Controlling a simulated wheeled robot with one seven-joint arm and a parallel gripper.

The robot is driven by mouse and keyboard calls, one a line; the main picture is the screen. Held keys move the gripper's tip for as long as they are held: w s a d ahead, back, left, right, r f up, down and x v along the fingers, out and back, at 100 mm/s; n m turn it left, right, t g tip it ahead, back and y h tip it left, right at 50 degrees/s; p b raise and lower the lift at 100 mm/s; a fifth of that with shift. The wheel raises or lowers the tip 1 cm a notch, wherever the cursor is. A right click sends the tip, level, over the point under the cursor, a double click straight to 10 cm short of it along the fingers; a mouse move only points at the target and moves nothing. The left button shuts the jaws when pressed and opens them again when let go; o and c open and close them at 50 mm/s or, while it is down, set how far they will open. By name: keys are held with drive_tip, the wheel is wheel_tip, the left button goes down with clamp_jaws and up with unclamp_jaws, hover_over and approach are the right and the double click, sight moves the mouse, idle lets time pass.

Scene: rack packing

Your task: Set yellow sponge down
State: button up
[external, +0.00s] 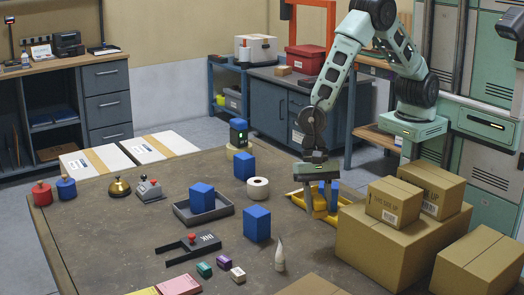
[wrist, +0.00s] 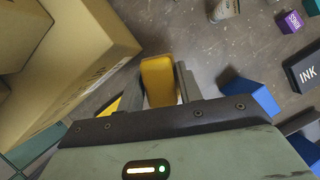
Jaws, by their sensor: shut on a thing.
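The yellow sponge (wrist: 158,78) shows in the wrist view between my two gripper fingers, its rounded end reaching past the fingertips. My gripper (external: 321,200) is shut on it, pointing down at the table's right side in the external view. There the sponge is hard to separate from a yellow holder (external: 346,201) around and behind the fingers. A yellow edge (wrist: 111,106) also shows left of the fingers in the wrist view. I cannot tell whether the sponge touches the table.
Cardboard boxes (external: 385,243) stand close on the right, also in the wrist view (wrist: 65,55). A blue block (external: 257,224), a tape roll (external: 258,188), a white tube (external: 280,257) and a grey tray (external: 222,213) with a blue block lie left. Bare table (external: 300,238) lies in front.

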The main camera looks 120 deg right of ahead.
hover_over(319, 249)
drive_tip(key=d, duration=0.1)
drive_tip(key=f, duration=0.5)
drive_tip(key=shift+s+d+f, duration=0.1)
drive_tip(key=shift+s+f, duration=0.05)
drive_tip(key=shift+s, duration=0.05)
drive_tip(key=shift+f, duration=2.35)
drive_tip(key=shift+f, duration=0.1)
drive_tip(key=shift+f, duration=0.15)
drive_tip(key=o, duration=1)
drive_tip(key=shift+o, duration=0.2)
drive_tip(key=shift+r, duration=0.2)
